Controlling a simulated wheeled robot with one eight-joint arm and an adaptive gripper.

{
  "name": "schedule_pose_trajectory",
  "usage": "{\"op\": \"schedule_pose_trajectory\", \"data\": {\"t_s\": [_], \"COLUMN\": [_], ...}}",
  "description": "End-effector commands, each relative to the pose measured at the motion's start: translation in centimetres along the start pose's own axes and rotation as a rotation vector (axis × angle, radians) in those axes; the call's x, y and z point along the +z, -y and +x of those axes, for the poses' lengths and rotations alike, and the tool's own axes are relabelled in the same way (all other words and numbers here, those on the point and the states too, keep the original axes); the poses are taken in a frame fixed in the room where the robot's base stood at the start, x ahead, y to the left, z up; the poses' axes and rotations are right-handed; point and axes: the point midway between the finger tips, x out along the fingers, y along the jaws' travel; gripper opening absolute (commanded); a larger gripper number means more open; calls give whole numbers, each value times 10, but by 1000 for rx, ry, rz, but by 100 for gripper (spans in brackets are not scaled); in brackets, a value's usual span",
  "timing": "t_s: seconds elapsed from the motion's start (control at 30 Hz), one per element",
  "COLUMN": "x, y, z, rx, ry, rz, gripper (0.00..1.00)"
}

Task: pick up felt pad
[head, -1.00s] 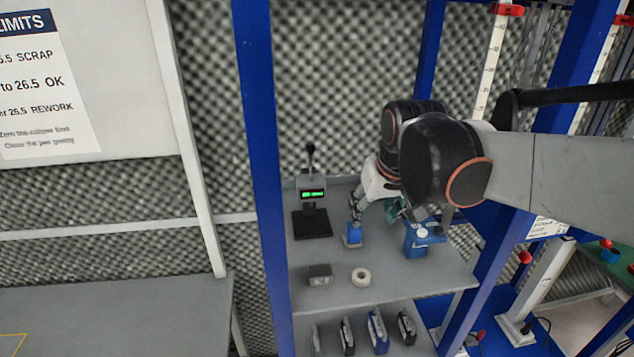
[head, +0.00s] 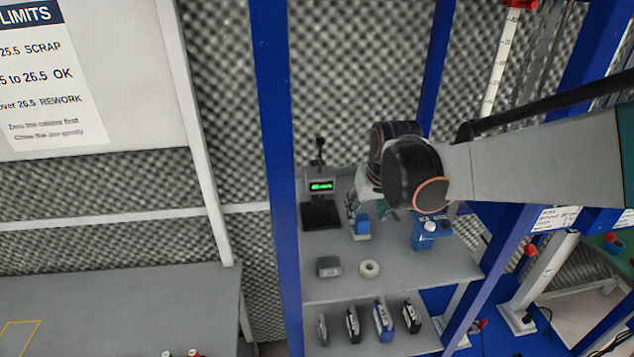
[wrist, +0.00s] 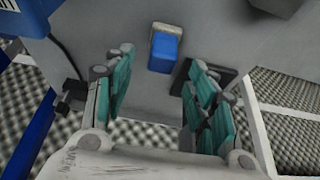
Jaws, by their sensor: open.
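A small blue block with a pale beige end, which looks like the felt pad (head: 362,230), stands on the grey upper shelf (head: 430,278). It also shows in the wrist view (wrist: 164,52), just beyond the fingertips and roughly between their lines. My gripper (wrist: 158,84) is open and empty, with teal pads on both fingers. In the head view my gripper (head: 358,208) is just behind and above the block, partly hidden by my arm. I cannot tell whether a finger touches the block.
A black stand with a green display (head: 320,190) is left of the block. A blue device with a white knob (head: 428,232) is close on the right. A grey block (head: 328,266) and a pale ring (head: 369,268) lie in front. Blue posts (head: 275,180) frame the shelf.

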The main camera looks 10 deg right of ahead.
Motion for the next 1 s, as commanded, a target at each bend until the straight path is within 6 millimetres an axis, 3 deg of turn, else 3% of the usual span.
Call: {"op": "schedule_pose_trajectory", "data": {"t_s": [0.33,0.7,0.9,1.0], "x": [-1,-1,-1,-1], "y": [2,2,2,2], "z": [41,48,48,48], "rx": [0,0,0,0], "ry": [0,0,0,0], "rz": [0,0,0,0], "gripper": [52,52,6,4]}}
